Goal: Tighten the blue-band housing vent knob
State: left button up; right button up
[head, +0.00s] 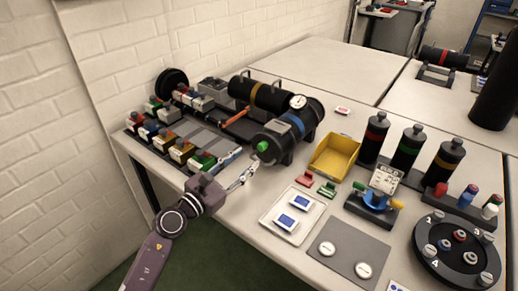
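The blue-band housing (279,136) is a black cylinder lying on its side on the table, with a blue band (297,122) around it. A green knob (263,146) sticks out of its near end face; I cannot tell for certain that it is the vent knob. My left gripper (248,174) is just below and left of the green knob, near the table's front edge, and looks apart from it. Its fingers are too small to tell whether they are open or shut. My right gripper is not in view.
A black cylinder with an orange band (257,93) and a gauge (298,101) sit behind the housing. A yellow bin (335,156) is close on its right. A white tray (293,212) lies in front, and a rack of coloured blocks (182,150) stands left.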

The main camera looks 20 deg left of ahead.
aim_at(260, 148)
pick_arm(q)
jog(key=x, duration=0.7)
jog(key=shift+w+d, duration=0.15)
jog(key=shift+w, duration=0.05)
jog(key=shift+c, duration=0.6)
grip_shut()
